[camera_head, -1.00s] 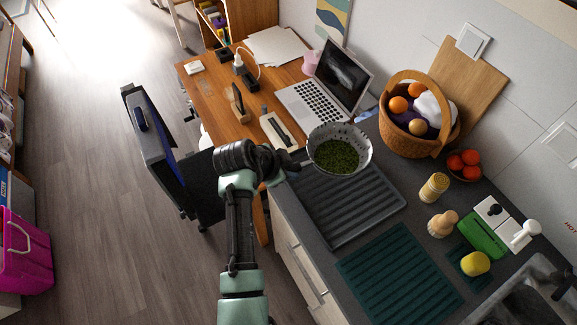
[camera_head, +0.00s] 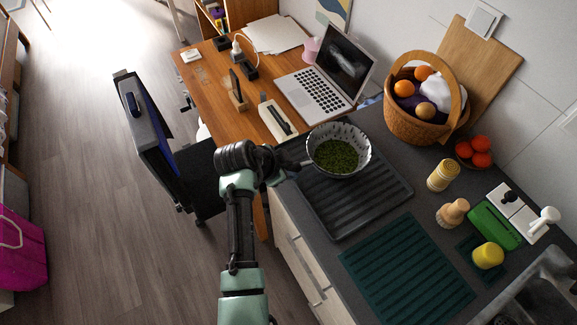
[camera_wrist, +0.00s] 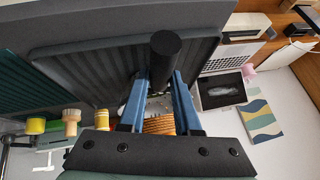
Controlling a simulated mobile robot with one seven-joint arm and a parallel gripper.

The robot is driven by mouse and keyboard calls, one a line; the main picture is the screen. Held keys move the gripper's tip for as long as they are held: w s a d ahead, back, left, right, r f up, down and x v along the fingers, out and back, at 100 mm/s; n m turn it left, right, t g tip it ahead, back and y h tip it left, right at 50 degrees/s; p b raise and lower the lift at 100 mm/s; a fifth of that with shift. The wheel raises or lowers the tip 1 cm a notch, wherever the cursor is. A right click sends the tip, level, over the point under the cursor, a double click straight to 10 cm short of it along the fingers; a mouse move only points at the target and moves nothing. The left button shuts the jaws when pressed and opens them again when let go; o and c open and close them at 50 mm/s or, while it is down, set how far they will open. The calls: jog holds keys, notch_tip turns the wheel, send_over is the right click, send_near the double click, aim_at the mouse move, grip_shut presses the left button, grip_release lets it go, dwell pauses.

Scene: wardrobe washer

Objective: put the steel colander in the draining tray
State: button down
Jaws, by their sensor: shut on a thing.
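The steel colander (camera_head: 339,150), a speckled bowl with green contents, is at the far end of the counter in the head view. My gripper (camera_head: 290,165) is shut on its dark handle (camera_wrist: 165,60), which shows between the blue fingers (camera_wrist: 158,105) in the wrist view. The colander overlaps the back part of the dark grey ribbed draining tray (camera_head: 355,205) in the head view. I cannot tell whether it touches the tray. The tray also shows in the wrist view (camera_wrist: 90,62).
A dark green ribbed mat (camera_head: 405,270) lies nearer on the counter. A wicker basket (camera_head: 415,122) of fruit stands behind right. A wooden desk with a laptop (camera_head: 315,95) adjoins.

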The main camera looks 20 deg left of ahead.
jog(key=shift+f, duration=0.2)
jog(key=c, duration=0.5)
grip_release()
jog(key=shift+c, duration=0.2)
jog(key=shift+f, duration=0.1)
jog(key=o, duration=0.3)
jog(key=b+v, duration=0.2)
jog(key=v, duration=1.1)
jog(key=shift+s, duration=0.1)
